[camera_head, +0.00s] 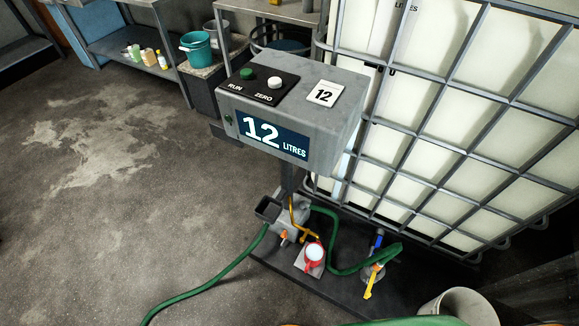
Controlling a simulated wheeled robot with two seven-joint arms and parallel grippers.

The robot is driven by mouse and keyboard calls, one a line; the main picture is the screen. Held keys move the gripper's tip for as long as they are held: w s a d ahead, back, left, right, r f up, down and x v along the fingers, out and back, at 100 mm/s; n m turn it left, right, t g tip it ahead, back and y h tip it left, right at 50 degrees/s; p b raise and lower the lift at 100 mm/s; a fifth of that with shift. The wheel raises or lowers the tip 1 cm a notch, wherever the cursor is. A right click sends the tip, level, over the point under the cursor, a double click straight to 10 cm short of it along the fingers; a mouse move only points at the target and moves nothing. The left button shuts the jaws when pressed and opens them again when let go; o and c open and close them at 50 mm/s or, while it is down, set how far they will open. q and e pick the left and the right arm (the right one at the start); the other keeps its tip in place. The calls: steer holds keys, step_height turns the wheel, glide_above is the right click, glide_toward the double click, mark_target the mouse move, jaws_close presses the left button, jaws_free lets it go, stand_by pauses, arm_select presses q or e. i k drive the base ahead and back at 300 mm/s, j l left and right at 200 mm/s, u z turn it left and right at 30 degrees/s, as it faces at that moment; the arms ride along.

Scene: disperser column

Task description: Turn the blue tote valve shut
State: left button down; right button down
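The blue valve handle (377,241) is low at the front of the white caged tote (480,130), just above the end of a green hose (347,269). It is small and partly hidden by the fittings around it, so I cannot tell whether the valve is open or shut. A yellow lever (370,283) slants down just below it. Neither of my grippers shows in the head view.
A grey column box (292,110) reads 12 litres, with a green RUN button (247,73) and a white ZERO button (274,82). Below are a red-rimmed round part (314,252) and an orange handle (284,237). A pale bucket (458,306) stands at lower right. Floor at left is clear except for the hose.

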mark_target(379, 238)
steer(key=z, duration=1.45)
